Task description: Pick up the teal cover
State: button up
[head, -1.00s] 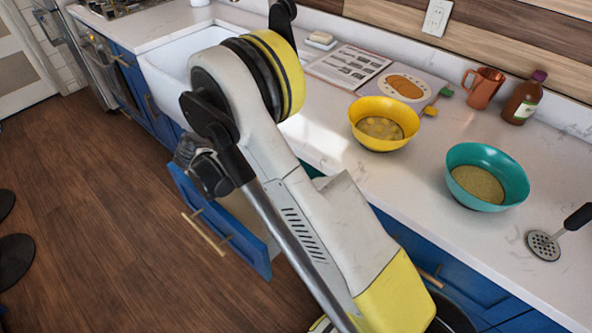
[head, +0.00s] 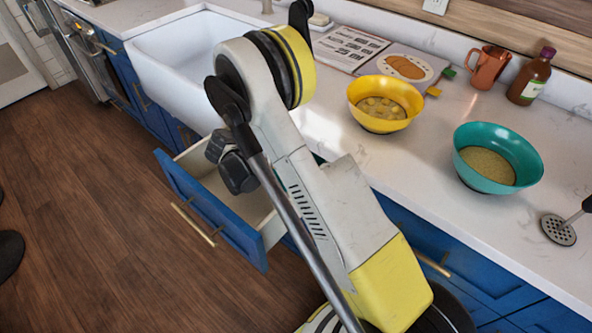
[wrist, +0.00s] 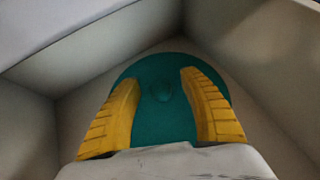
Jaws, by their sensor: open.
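The teal cover (wrist: 160,118) is a round disc with a small knob (wrist: 162,91) at its middle. In the wrist view it lies on the floor of a pale drawer, close to the far corner. My gripper (wrist: 158,85) is open, with one yellow finger on each side of the knob, over the cover. I cannot tell whether the fingertips touch the cover. The near part of the cover is hidden by my gripper.
The blue-fronted drawer (head: 205,212) stands open below the counter (head: 440,120). Its pale walls (wrist: 255,50) rise close around my gripper.

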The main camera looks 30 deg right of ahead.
grip_shut()
jog(key=shift+r, duration=0.1)
